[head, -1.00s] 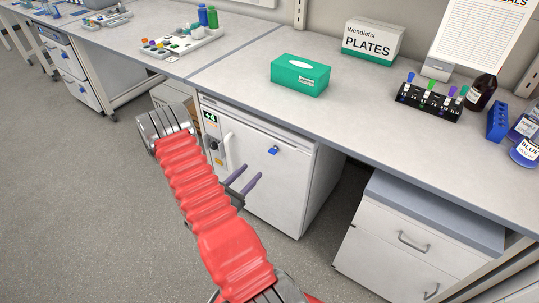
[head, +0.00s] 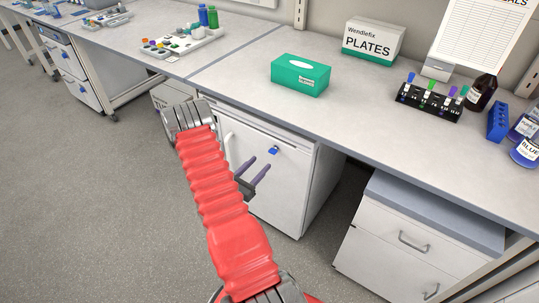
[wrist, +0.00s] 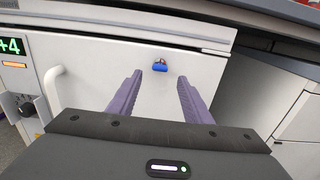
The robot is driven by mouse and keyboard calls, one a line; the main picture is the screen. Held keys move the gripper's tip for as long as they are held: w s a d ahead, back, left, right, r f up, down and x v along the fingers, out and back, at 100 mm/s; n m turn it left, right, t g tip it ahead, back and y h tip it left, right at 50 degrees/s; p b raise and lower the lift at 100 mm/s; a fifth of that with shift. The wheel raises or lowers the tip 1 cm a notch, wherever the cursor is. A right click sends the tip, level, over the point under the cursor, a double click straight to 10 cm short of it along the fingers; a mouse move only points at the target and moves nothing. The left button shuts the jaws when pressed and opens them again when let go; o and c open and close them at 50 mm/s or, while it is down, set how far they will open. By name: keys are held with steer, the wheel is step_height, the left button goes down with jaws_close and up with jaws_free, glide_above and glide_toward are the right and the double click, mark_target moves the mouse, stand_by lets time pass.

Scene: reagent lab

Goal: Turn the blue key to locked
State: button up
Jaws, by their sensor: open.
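The blue key (head: 273,150) sits in the upper part of the white fridge door (head: 285,190), under the bench. In the wrist view the blue key (wrist: 160,67) shows just beyond and between the fingertips, lying roughly level, with a small lock behind it. My gripper (head: 260,167) has two purple fingers, open and empty, pointing toward the door. In the wrist view my gripper (wrist: 160,77) has its fingers apart on either side of the key's line, not touching it. The lock's markings are too small to read.
A white door handle (wrist: 54,88) and a display panel (wrist: 10,47) are left of the key. The bench edge overhangs the door. A drawer unit (head: 410,240) stands at right. A green tissue box (head: 300,75) is on the bench above.

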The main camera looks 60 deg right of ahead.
mark_target(271, 153)
steer(key=d, duration=0.2)
steer(key=s+d, duration=0.1)
steer(key=d, duration=0.5)
steer(key=shift+s+d, duration=0.15)
steer(key=shift+c, duration=0.7)
steer(key=c, duration=0.9)
